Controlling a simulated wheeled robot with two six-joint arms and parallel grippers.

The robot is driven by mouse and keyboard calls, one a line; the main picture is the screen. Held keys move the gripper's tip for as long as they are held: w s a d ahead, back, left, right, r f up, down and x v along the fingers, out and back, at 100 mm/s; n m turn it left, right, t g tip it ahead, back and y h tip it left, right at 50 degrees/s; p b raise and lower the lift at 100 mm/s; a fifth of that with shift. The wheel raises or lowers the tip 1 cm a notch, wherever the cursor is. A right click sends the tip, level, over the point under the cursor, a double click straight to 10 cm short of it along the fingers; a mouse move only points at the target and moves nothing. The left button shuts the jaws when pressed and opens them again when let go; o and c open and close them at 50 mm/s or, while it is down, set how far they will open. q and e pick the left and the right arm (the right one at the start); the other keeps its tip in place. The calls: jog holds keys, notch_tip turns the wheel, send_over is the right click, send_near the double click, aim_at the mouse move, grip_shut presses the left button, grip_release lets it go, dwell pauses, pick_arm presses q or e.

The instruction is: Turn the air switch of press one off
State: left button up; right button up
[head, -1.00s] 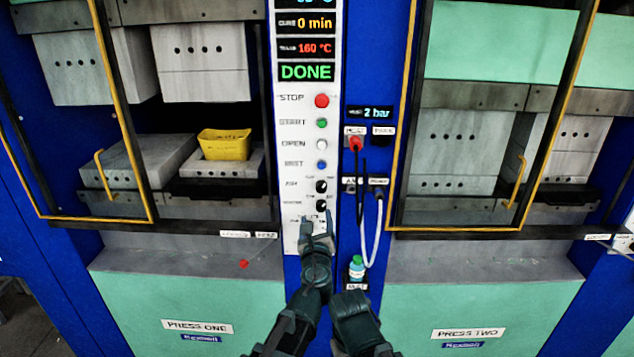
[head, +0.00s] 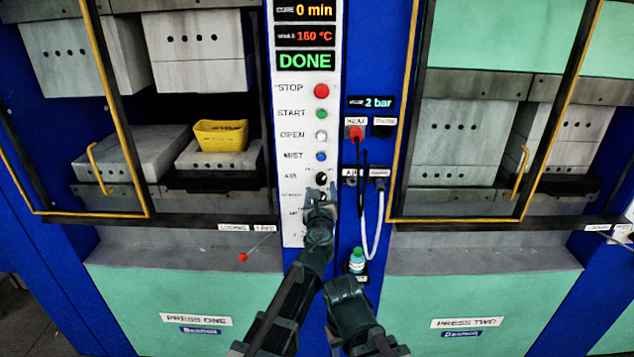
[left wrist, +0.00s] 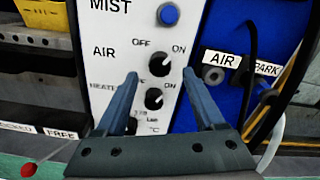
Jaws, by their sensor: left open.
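The air switch of press one is a black round knob (head: 321,179) on the white panel, beside the word AIR. In the left wrist view the knob (left wrist: 160,66) sits between OFF at upper left and ON at right, and its pale mark seems to point toward ON. My left gripper (head: 320,192) is open and empty, just below the knob in the head view. In the left wrist view its two fingers (left wrist: 160,73) stand apart on either side of the knob, with no visible grip. My right gripper's fingers are not seen.
The heater knob (left wrist: 154,99) is close below the air knob. The blue MIST button (left wrist: 168,14) is above. A hose and cable hang from the blue strip beside the panel, with a small bottle (head: 357,262) below. A red-tipped lever (head: 243,257) stands out at left.

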aim_at(321, 181)
pick_arm(q)
jog(key=w, duration=0.4)
jog(key=shift+w, duration=0.1)
grip_shut()
